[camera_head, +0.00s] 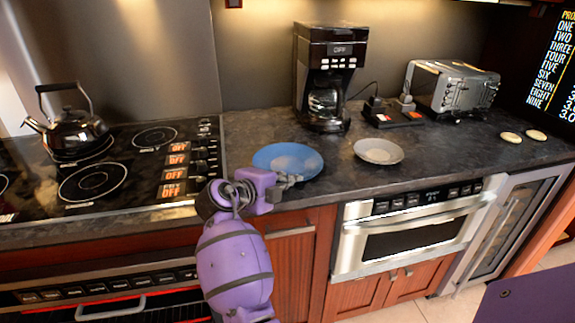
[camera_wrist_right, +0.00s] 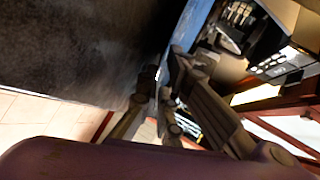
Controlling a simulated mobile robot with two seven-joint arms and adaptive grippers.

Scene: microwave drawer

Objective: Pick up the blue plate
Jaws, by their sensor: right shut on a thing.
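The blue plate (camera_head: 287,157) is at the front edge of the dark counter, between the stove and the grey plate. My right gripper (camera_head: 292,179) reaches it from the front and is shut on its near rim. In the right wrist view the blue plate (camera_wrist_right: 192,22) shows as a narrow blue strip, with my gripper's fingers (camera_wrist_right: 165,78) close together at its end. I cannot tell whether the plate is clear of the counter. My left gripper is not in view.
A grey plate (camera_head: 378,151) lies to the right of the blue one. A coffee maker (camera_head: 327,75) and a toaster (camera_head: 456,87) stand behind. The stove (camera_head: 110,165) with a black kettle (camera_head: 72,128) is at left. A microwave drawer (camera_head: 410,225) is below the counter.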

